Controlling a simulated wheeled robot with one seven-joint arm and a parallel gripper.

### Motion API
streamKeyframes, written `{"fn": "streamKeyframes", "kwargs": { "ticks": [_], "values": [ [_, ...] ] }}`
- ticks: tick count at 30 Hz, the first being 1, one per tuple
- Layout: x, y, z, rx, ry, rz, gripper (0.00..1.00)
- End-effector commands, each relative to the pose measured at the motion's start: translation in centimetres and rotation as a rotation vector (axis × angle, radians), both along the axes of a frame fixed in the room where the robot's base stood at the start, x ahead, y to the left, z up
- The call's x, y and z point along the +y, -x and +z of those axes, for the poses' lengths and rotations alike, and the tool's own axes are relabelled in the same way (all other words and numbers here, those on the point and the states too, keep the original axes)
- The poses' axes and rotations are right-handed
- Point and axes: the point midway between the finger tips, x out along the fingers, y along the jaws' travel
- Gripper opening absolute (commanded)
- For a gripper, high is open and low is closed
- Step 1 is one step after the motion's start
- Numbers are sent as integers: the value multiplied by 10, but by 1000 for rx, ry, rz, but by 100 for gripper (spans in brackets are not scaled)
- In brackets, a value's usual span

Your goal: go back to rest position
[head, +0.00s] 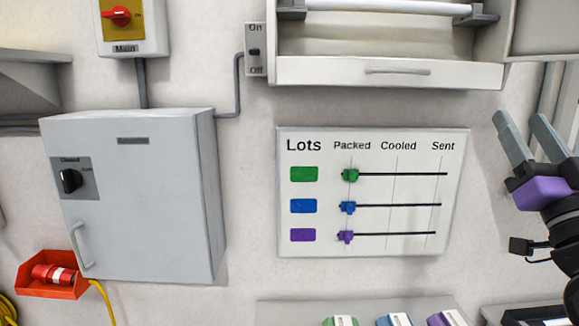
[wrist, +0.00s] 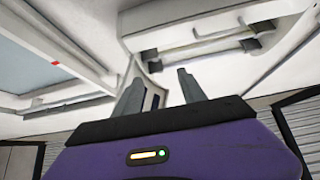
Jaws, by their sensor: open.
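My gripper (head: 523,124) shows at the right edge of the head view, raised beside the lots board, with its grey fingers pointing up. The fingers stand apart with nothing between them. In the wrist view my gripper (wrist: 158,88) is also open and empty, above its purple body. It touches nothing that I can see. The rest of my arm is mostly cut off by the right edge of the head view.
The white lots board (head: 373,246) has green, blue and purple sliders, all at Packed. A grey cabinet (head: 140,200) with a dial is on the left. A white drawer unit (head: 330,72) is above. Several labelled coloured items line the bottom edge.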

Motion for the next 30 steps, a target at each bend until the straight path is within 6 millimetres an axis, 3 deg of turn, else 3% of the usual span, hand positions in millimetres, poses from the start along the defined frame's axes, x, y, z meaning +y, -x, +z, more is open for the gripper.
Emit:
{"fn": "streamKeyframes", "kwargs": {
  "ticks": [1, 3, 8, 15, 21, 30],
  "values": [
    [2, 5, -29, 15, -27, -9, 48],
    [5, 13, -59, 28, -52, -24, 48],
    [15, 39, -126, 64, -97, -57, 48],
    [39, 92, -214, 140, -127, -95, 48],
    [63, 144, -275, 226, -120, -111, 48],
    [100, 231, -346, 400, -74, -104, 48]
  ]
}}
